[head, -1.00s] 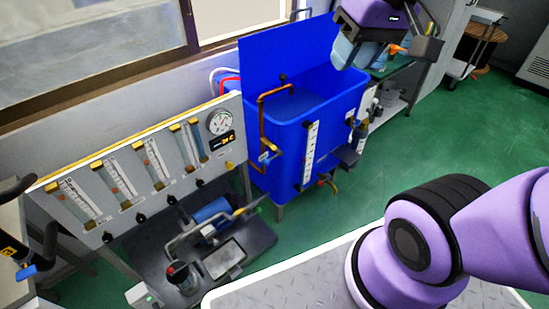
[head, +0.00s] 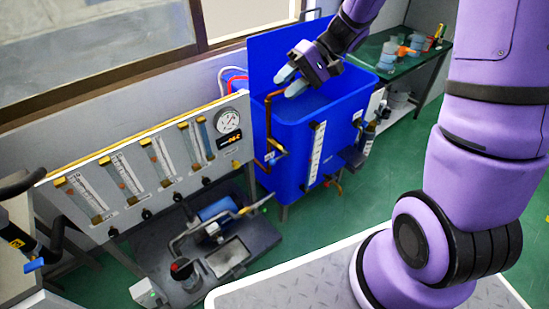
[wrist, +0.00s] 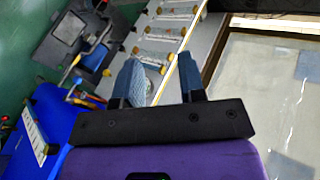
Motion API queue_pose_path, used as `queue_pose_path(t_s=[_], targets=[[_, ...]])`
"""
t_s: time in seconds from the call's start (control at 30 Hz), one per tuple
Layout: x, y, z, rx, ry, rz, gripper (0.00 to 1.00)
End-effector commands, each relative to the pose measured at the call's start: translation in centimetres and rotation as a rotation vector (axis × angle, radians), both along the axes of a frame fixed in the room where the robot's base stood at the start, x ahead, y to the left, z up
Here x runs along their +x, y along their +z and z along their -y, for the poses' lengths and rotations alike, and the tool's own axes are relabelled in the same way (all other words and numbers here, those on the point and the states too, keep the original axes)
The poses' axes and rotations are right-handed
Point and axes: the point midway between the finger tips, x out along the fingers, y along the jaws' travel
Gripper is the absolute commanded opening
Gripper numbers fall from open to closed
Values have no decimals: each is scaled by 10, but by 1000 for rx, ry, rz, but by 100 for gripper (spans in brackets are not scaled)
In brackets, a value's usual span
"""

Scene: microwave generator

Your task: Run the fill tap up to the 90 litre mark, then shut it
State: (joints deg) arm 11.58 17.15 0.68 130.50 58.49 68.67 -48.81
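The blue tank (head: 292,150) stands against the wall, its top open. A copper pipe (head: 268,112) rises at its left side and bends over the rim. A small blue-handled tap (head: 276,157) sits low on that pipe. A white scale strip (head: 316,154) runs down the tank's front; its figures and the level are too small to read. My gripper (head: 290,81) is over the tank near the pipe's top bend, fingers apart and empty. In the wrist view my gripper (wrist: 158,72) shows the same gap, with the scale strip (wrist: 33,130) at left.
A flowmeter panel (head: 150,165) with a round gauge (head: 228,121) stands left of the tank. A pump (head: 214,213) sits on a low dark shelf below it. Another outlet (head: 333,181) is low on the tank's front. A green bench (head: 410,65) is behind right.

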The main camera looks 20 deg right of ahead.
Motion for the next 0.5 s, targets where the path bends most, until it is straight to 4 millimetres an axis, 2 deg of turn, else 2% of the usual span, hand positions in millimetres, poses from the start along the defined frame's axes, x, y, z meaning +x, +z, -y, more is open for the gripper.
queue_pose_path(t_s=[0.03,0.2,0.37,0.5], targets=[[10,-13,2,40,-20,-12,37],[40,-52,7,164,-99,-13,37],[65,-94,16,266,-191,0,37],[83,-135,27,339,-287,20,37]])
